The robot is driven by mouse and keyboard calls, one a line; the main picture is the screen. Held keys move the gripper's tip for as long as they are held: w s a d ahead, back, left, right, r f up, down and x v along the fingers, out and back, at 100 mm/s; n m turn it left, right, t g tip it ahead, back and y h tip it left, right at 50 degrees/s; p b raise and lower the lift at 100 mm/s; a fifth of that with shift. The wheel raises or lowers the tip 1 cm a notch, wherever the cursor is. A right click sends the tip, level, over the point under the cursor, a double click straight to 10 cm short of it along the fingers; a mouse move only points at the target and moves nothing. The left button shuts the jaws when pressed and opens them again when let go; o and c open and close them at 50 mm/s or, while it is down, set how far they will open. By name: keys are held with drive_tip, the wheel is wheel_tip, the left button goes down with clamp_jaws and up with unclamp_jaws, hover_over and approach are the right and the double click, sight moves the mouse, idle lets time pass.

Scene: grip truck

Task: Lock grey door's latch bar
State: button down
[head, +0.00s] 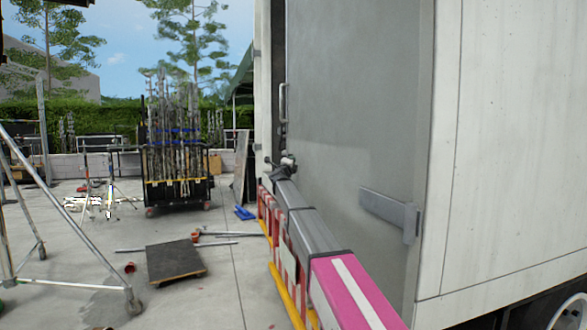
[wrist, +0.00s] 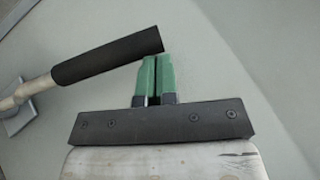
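The grey door (head: 350,110) of the truck stands upright in the head view. In the wrist view, a pale metal bar with a black grip (wrist: 105,60) slants across the grey surface from a square plate at the left. I take this to be the latch bar. My gripper (wrist: 155,62) has its green fingers together with only a thin dark line between them. The grip's free end lies right at the fingertips; I cannot tell if they touch. In the head view my gripper (head: 286,160) is small at the door's left edge and hides most of the latch there.
A vertical handle (head: 283,103) is on the door above my gripper. A flat grey bracket (head: 385,210) sticks out at its right. Red-white boards (head: 275,225) with yellow edging run below my arm. A dark dolly (head: 174,262) and a loaded cart (head: 178,160) stand on the paving left.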

drive_tip(key=w+a+r, duration=0.2)
drive_tip(key=w+r, duration=0.1)
drive_tip(key=w, duration=0.6)
drive_tip(key=shift+a, duration=0.2)
drive_tip(key=shift+w+r, duration=0.15)
drive_tip(key=shift+w, duration=0.1)
drive_tip(key=shift+s, duration=0.1)
drive_tip(key=d+v, duration=0.1)
drive_tip(key=v, duration=1.1)
drive_tip(key=shift+s+f, duration=0.25)
drive_tip(key=shift+a, duration=0.1)
drive_tip(key=shift+s+f, duration=0.1)
